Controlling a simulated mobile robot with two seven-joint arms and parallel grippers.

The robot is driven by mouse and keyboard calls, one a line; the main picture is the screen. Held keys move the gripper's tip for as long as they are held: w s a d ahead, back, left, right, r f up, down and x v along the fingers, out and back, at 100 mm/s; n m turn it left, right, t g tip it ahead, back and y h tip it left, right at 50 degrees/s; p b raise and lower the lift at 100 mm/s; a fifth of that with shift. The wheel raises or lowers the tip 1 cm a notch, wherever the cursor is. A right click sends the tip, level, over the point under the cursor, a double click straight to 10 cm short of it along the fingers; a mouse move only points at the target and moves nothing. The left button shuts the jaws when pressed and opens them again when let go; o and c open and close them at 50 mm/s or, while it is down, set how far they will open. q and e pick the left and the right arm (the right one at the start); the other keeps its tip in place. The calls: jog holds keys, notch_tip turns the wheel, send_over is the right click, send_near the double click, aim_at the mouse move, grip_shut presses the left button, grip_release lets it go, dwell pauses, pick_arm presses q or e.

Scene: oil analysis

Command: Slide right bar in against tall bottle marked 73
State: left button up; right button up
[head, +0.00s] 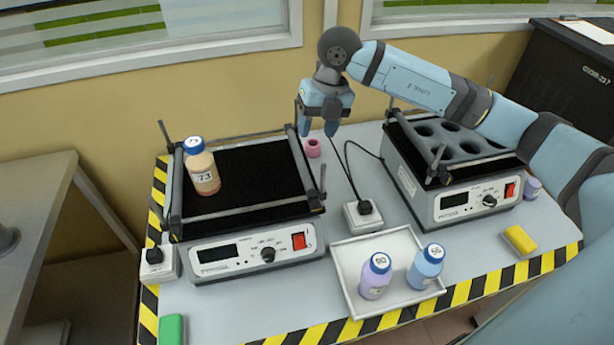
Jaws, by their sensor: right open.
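The tall bottle marked 73 (203,168), orange-brown with a blue cap, stands upright at the left of the black platform of the left shaker (250,180), close to the left bar (177,190). The right bar (304,168) lies along the platform's right edge, with a wide bare stretch between it and the bottle. My right gripper (318,128) is open and empty, pointing down near the far end of the right bar; I cannot tell whether it touches. My left gripper is not in view.
A pink ring-like item (313,148) sits just right of the shaker. A white tray (343,262) holds two capped bottles. A second shaker (465,200) with round holes stands at right, under my arm. A power socket and cables lie between the shakers.

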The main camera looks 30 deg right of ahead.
aim_at(306, 174)
jog(key=x, duration=0.9)
jog(key=d+x, duration=0.1)
jog(key=x, duration=0.3)
jog(key=shift+w+a+f+p, duration=0.1)
jog(key=shift+w+f+p, duration=0.15)
jog(key=shift+f+p, duration=0.1)
jog(key=c, duration=0.9)
